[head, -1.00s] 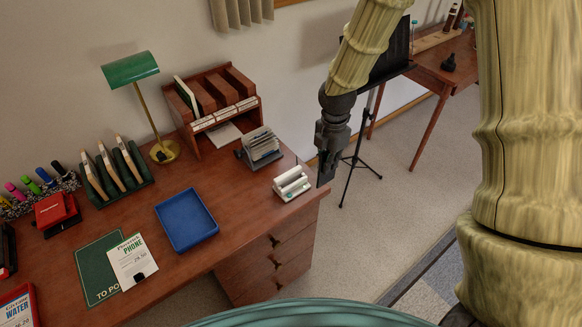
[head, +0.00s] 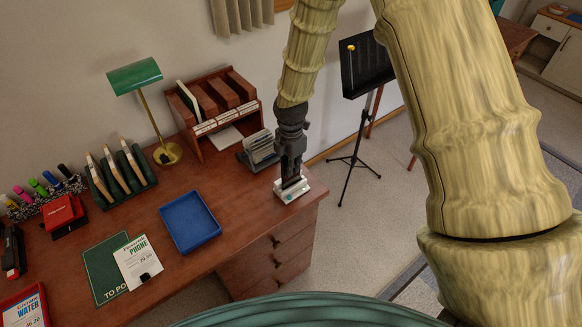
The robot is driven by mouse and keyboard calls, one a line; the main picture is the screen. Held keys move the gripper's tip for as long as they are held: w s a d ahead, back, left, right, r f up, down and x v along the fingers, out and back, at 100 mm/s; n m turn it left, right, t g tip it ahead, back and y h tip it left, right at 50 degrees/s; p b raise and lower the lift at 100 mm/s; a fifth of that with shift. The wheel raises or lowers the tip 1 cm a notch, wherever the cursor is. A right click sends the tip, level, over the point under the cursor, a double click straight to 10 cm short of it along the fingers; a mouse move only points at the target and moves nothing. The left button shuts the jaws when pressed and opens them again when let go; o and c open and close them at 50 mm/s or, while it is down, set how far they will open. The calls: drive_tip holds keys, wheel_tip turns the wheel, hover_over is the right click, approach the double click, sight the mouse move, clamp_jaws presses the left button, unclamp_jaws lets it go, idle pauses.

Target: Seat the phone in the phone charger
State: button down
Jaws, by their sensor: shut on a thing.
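A small white unit with a green spot, which looks like the phone charger (head: 281,191), sits at the right end of the desk, near its edge. My gripper (head: 292,181) points down directly over it and covers much of its middle. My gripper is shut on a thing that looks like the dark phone. The phone's outline cannot be told apart from the dark fingers. Whether the phone touches or sits in the charger cannot be told from this view.
A grey card file (head: 257,152) stands close behind and left of the charger, with a wooden organizer (head: 239,88) behind it. A blue tray (head: 191,222) lies to the left. A music stand (head: 368,75) stands on the floor at right. Bare desk lies between tray and charger.

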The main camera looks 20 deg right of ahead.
drive_tip(key=shift+f, duration=0.75)
drive_tip(key=shift+f, duration=0.2)
drive_tip(key=c, duration=1.6)
unclamp_jaws()
drive_tip(key=shift+o, duration=0.2)
drive_tip(key=shift+r, duration=0.1)
drive_tip(key=shift+r+b, duration=1.45)
drive_tip(key=shift+r, duration=4.65)
